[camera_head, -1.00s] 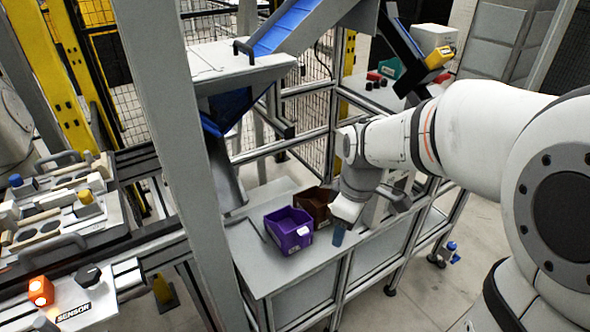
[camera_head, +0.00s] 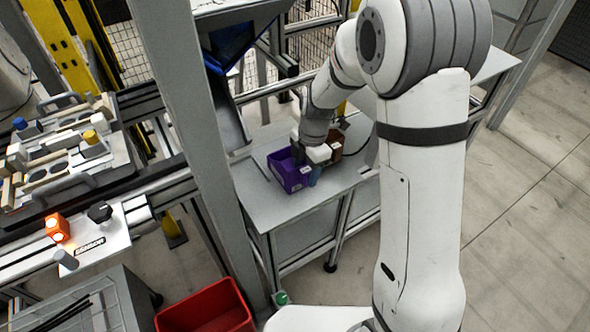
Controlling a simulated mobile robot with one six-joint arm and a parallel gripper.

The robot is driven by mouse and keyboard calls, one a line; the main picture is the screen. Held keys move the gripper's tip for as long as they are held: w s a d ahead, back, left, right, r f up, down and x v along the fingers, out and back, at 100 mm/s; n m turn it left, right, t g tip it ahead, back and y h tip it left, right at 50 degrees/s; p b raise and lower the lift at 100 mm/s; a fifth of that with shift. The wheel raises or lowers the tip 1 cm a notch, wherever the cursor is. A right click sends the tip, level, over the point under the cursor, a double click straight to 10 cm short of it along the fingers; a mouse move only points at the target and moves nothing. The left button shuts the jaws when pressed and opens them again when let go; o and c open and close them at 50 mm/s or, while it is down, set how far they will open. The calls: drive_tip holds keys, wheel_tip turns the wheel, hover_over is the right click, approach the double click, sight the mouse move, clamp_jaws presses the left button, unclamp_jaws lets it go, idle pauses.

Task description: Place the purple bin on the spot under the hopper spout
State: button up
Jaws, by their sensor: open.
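The purple bin (camera_head: 287,178) stands upright on the grey table (camera_head: 262,212), near the grey upright post. A white label shows on its right side. My gripper (camera_head: 309,168) is down at the bin's right side, at or just above its rim. The jaws are open; the fingertips are small and partly hidden, so I cannot tell whether they touch the bin. The hopper's blue chute (camera_head: 240,45) is at the top, and a grey spout (camera_head: 229,115) slopes down behind the post toward the table. The spot under it is partly hidden by the post.
A brown bin (camera_head: 336,142) stands close behind my gripper. The grey post (camera_head: 190,100) stands left of the table. A red crate (camera_head: 207,309) is on the floor in front. The table's front part is clear.

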wheel_tip(320, 180, down, 3)
drive_tip(key=shift+s+a+r, duration=0.1)
drive_tip(key=shift+s+a, duration=0.05)
drive_tip(key=shift+c, duration=0.5)
clamp_jaws()
